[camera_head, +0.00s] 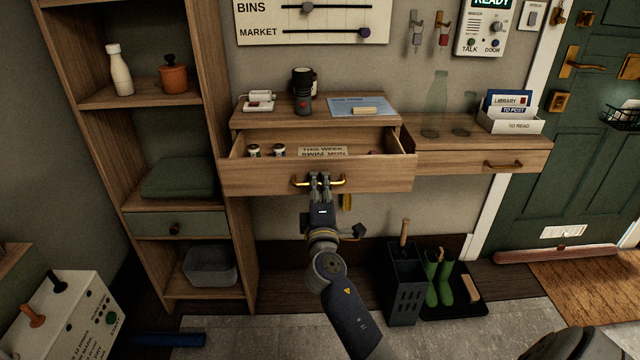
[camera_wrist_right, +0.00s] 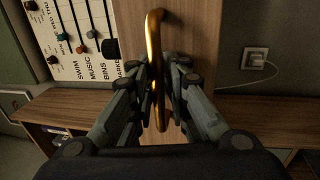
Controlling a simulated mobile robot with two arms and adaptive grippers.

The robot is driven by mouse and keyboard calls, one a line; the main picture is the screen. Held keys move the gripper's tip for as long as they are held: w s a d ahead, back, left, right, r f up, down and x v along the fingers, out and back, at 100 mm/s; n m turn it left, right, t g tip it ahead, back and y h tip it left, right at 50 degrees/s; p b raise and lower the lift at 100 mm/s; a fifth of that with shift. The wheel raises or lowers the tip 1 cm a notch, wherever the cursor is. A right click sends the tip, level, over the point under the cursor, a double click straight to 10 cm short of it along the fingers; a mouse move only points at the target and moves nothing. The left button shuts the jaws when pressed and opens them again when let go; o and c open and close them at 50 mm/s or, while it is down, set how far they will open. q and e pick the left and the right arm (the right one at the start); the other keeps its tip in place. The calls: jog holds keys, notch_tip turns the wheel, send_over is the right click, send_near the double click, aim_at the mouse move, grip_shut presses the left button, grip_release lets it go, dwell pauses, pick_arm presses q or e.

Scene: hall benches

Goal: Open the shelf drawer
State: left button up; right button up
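A wooden wall shelf (camera_head: 245,120) has a left drawer (camera_head: 240,177) that stands open. Its inside shows two small jars, a "THIS WEEK" card and other small items. My right gripper (camera_head: 319,181) is at the brass bar handle (camera_head: 339,183) on that drawer's front. In the right wrist view, the fingers (camera_wrist_right: 160,85) close in on both sides of the handle (camera_wrist_right: 156,30) and appear to grip it. A separate tall bookcase has a grey-green drawer (camera_head: 150,224) with a dark knob, and it is shut. My left gripper is not in view.
The shelf's right drawer (camera_head: 450,162) is shut. A torch (camera_head: 302,92), a blue sheet (camera_head: 360,105) and a glass bottle (camera_head: 436,105) stand or lie on top. Below are a dark umbrella stand (camera_head: 405,285) and green boots (camera_head: 438,280). The floor at front is mostly clear.

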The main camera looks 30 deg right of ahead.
dwell(0.3)
jog(key=v, duration=1.2)
